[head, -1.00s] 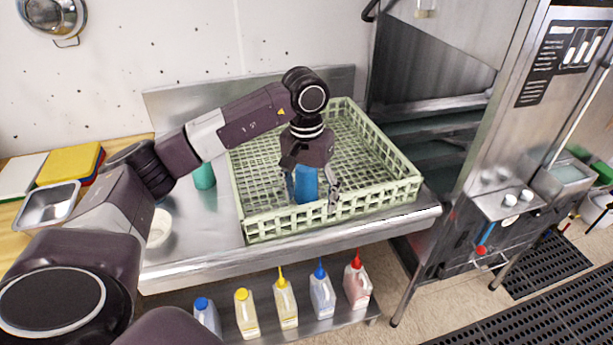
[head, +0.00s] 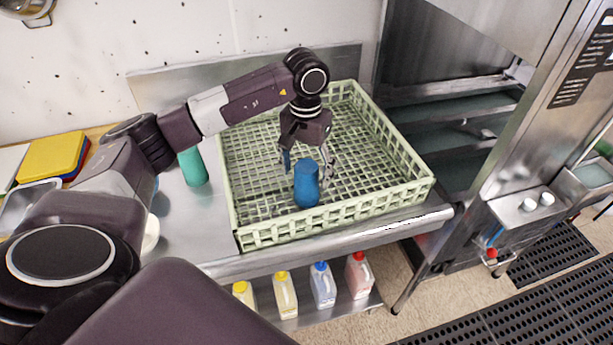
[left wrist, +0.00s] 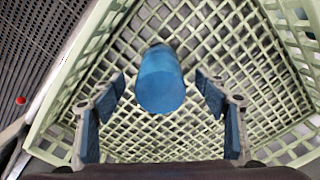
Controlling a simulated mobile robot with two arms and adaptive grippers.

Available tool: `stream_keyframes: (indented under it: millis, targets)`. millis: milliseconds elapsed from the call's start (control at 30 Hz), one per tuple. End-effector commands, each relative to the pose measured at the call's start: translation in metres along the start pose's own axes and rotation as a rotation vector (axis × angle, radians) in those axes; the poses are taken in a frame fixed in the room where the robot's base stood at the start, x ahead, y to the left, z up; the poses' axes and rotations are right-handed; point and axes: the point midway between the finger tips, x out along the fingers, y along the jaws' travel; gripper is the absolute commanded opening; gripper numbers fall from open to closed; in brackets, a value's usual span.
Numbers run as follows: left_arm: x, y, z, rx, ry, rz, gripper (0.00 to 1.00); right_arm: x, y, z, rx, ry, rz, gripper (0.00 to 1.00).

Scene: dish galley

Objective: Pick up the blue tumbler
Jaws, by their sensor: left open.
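The blue tumbler (head: 307,184) stands in the pale green dish rack (head: 404,190), close to its front side. It also shows in the left wrist view (left wrist: 160,80), ahead of and between the fingers. My left gripper (head: 305,172) is over the rack, pointing down, just behind the tumbler in the head view. Its fingers are spread wide, one on each side of the tumbler in the left wrist view (left wrist: 160,112), and no contact with it shows. My right gripper is in neither view.
The rack sits on a steel counter with a backsplash. A teal tumbler (head: 193,166) stands left of the rack. Yellow and other boards (head: 53,157) and a metal pan (head: 30,205) are farther left. Several bottles (head: 322,284) stand on a shelf below. The dishwasher (head: 455,110) opens at the right.

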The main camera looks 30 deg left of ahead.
Motion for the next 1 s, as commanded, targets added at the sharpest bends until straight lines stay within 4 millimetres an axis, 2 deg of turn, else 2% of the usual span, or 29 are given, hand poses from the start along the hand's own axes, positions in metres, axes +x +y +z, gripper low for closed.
stream_keyframes:
  millis: [133, 300, 600, 1000]
  targets:
    - [0.017, 0.001, 0.001, -0.002, -0.006, 0.001, 0.67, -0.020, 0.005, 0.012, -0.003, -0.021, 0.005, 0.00]
    - [0.040, 0.001, -0.001, -0.002, -0.002, 0.001, 0.67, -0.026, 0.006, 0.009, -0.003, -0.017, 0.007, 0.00]
    - [0.046, 0.001, -0.001, -0.001, 0.000, 0.000, 0.66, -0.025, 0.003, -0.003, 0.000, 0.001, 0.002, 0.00]
    - [0.045, 0.001, -0.001, -0.001, 0.000, 0.000, 0.22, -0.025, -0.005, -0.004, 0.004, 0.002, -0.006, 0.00]
